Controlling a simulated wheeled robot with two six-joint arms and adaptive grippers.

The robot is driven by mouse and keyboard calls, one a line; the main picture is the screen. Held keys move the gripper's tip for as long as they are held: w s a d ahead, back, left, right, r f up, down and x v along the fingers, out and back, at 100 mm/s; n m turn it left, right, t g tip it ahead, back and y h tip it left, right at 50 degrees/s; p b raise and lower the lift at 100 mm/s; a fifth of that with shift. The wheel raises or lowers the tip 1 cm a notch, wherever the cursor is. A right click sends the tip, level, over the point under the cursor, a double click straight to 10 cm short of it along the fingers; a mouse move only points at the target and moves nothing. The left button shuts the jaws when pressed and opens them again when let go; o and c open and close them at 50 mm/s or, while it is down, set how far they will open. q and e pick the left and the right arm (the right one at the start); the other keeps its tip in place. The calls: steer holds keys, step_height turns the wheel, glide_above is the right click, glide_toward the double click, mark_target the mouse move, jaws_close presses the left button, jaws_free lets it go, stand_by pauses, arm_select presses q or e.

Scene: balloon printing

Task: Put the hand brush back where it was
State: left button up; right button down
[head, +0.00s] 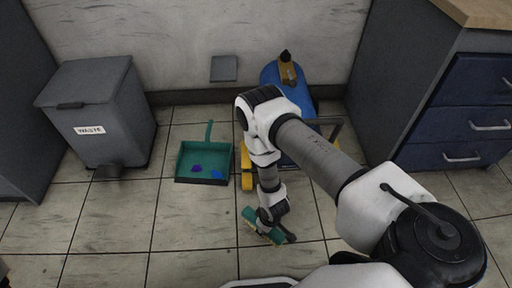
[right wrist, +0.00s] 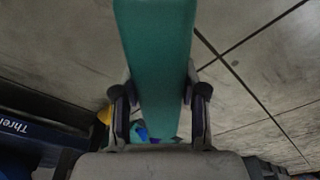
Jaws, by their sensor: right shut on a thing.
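The teal hand brush (head: 250,217) is low over the tiled floor, slanted, just in front and to the right of the dustpan. My right gripper (head: 272,226) is shut on it. In the right wrist view, the brush's teal body (right wrist: 158,50) runs between the two fingers of my right gripper (right wrist: 158,97). Its bristles cannot be made out clearly. I cannot tell whether the brush touches the floor. My left gripper is not in view.
A teal dustpan (head: 186,162) with blue and purple scraps lies on the floor. A grey waste bin (head: 105,115) stands left. A blue machine with yellow feet (head: 303,98) stands behind my arm. A cabinet (head: 455,110) stands right. Floor in front of the dustpan is clear.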

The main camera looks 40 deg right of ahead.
steer(key=w+b, duration=0.1)
steer(key=w, duration=0.1)
steer(key=w+d+b, duration=0.1)
steer(key=w, duration=0.2)
steer(key=w+d+f+b, duration=0.1)
steer(key=w, duration=0.2)
steer(key=shift+f, duration=0.1)
step_height(320, 180, down, 3)
steer(key=b, duration=0.3)
steer(key=shift+f, duration=0.2)
steer(key=shift+r, duration=0.2)
steer(key=shift+f, duration=0.1)
steer(key=c, duration=0.6)
jaws_free()
steer(key=shift+c, duration=0.2)
